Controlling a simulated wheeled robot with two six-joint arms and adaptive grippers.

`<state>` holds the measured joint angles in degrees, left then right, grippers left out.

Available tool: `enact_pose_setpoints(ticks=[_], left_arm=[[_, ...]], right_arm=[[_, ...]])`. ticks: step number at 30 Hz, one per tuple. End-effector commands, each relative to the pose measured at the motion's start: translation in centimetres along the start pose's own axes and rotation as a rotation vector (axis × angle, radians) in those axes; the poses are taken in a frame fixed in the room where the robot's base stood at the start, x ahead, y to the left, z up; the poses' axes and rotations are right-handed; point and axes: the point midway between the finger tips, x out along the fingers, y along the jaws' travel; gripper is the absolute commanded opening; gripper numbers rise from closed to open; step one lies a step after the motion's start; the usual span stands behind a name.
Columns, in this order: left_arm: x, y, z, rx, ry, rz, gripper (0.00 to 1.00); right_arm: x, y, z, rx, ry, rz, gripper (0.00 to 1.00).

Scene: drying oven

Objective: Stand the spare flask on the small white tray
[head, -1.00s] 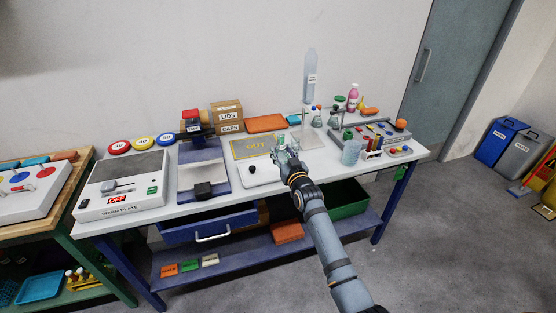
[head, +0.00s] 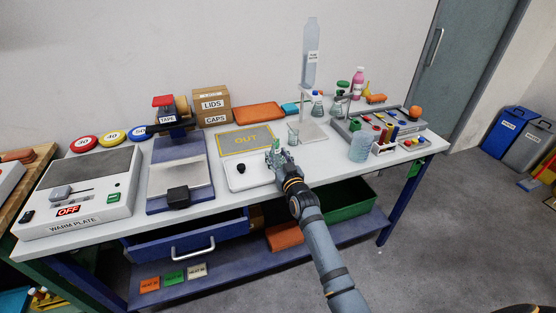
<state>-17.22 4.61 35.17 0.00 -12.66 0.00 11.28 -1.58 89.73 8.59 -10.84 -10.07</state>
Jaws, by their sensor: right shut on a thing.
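My right gripper (head: 275,156) is shut at the right end of the small white tray (head: 236,182), at the front of the bench. The thing in it appears to be the spare flask; the fingers hide most of it, and only a little pale green shows between them. I cannot tell whether it touches the tray. A small black knob-like thing (head: 241,168) is on the tray, left of the gripper. My left gripper is not in view.
A clear glass vessel (head: 293,135) stands close behind the gripper. A stand with a tall bottle (head: 310,60), stoppered flasks (head: 317,108) and a blue-tinted beaker (head: 360,147) are to the right.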

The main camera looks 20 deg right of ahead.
Motion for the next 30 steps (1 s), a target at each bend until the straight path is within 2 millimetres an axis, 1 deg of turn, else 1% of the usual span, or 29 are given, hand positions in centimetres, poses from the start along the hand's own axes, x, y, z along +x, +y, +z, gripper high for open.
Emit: enact_pose_setpoints(ticks=[1, 3, 5, 7, 8, 12, 20, 23, 24, 26, 30], left_arm=[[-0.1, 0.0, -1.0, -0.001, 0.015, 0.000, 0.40], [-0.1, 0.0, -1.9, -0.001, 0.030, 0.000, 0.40], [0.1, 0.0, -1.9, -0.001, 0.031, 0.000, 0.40], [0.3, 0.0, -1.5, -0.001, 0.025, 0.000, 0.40], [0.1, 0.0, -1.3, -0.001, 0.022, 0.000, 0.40], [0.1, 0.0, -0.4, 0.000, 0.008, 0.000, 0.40], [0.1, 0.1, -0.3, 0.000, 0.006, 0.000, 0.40], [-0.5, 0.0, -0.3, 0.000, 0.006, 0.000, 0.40], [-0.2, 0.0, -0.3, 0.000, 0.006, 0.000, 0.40], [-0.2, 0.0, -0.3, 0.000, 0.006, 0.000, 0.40], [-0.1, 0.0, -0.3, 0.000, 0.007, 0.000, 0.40]], right_arm=[[-0.1, 0.0, 0.2, 0.000, -0.007, 0.000, 0.09], [-0.1, 0.0, 0.3, 0.000, -0.007, 0.000, 0.09], [-0.1, 0.0, 0.5, 0.000, -0.007, 0.000, 0.09], [-0.1, 0.0, 0.7, 0.000, -0.006, 0.000, 0.09], [-0.1, 0.0, 0.6, 0.000, -0.006, 0.000, 0.48], [-0.1, 0.0, 0.5, 0.000, -0.006, 0.000, 0.67], [0.0, 0.0, 0.5, 0.000, -0.006, 0.000, 0.67], [0.0, 0.0, -0.3, 0.000, -0.005, 0.000, 0.67], [-0.6, 0.0, 0.2, 0.000, -0.008, 0.000, 0.67], [-1.7, 0.0, 0.3, 0.000, -0.008, 0.000, 0.67], [-5.2, 0.0, 0.3, 0.000, -0.008, 0.000, 0.67]])
